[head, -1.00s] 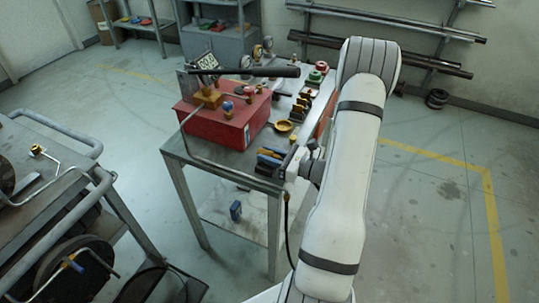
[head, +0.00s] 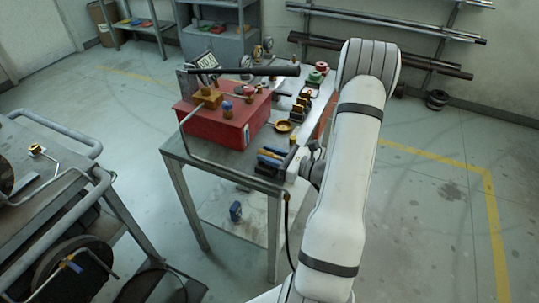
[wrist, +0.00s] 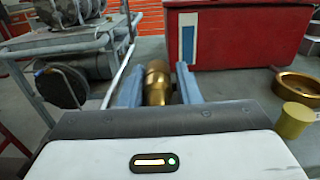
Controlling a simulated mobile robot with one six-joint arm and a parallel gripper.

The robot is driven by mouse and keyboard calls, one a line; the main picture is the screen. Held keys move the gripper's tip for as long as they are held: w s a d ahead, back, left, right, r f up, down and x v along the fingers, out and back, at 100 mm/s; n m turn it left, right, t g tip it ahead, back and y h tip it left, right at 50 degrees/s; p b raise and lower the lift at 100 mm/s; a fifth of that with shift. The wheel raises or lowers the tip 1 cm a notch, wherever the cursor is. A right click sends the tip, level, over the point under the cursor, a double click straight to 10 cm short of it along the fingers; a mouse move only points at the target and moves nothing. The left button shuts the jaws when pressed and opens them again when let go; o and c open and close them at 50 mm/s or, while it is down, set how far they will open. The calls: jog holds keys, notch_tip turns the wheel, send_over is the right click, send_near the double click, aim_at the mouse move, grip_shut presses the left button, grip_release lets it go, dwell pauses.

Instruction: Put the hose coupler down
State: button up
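The brass hose coupler (wrist: 157,84) lies between the two blue-grey fingers of my gripper (wrist: 160,76) in the wrist view. It is close beside the left finger, and a narrow gap shows between it and the right finger, so my gripper looks open around it. In the head view my gripper (head: 271,158) is low at the front right corner of the grey worktable (head: 232,170). The coupler cannot be made out clearly there. Whether its underside touches the tabletop is hidden.
A red box (head: 222,125) with fittings and a black-handled bar stands left of my gripper. A round brass dish (head: 283,126) and several small parts lie behind. A yellow cylinder (wrist: 294,120) is at right in the wrist view. A grey cart (head: 62,200) stands left.

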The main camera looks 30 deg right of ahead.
jog(key=shift+s+a+f, duration=0.25)
jog(key=shift+f, duration=0.35)
jog(key=shift+r+p, duration=0.25)
jog(key=shift+p, duration=0.1)
jog(key=r+v, duration=0.1)
jog(key=v, duration=1.1)
jog(key=a+r+n+g, duration=0.1)
jog(key=a+n+g, duration=0.1)
jog(key=a, duration=0.1)
jog(key=a+r+n+g+y, duration=0.1)
jog(key=a+r+n+g, duration=0.1)
jog(key=a+g, duration=0.1)
jog(key=a+r+n+g+y, duration=0.1)
jog(key=a+n+g, duration=0.1)
jog(key=a+n, duration=0.1)
jog(key=shift+w+a+r, duration=0.15)
jog(key=shift+a+r, duration=0.05)
jog(key=shift+a, duration=0.15)
jog(key=s+a+r+n+g+h, duration=0.2)
jog(key=s+a+r+n+h, duration=0.2)
jog(key=n, duration=0.6)
jog(key=s+a+r+n+g+h, duration=0.3)
jog(key=s+a+r+n+h, duration=0.2)
jog(key=n+h, duration=0.4)
jog(key=a+r+n, duration=0.1)
jog(key=a+n, duration=0.1)
jog(key=shift+s+a, duration=0.15)
jog(key=shift+a, duration=0.2)
jog(key=shift+r, duration=0.1)
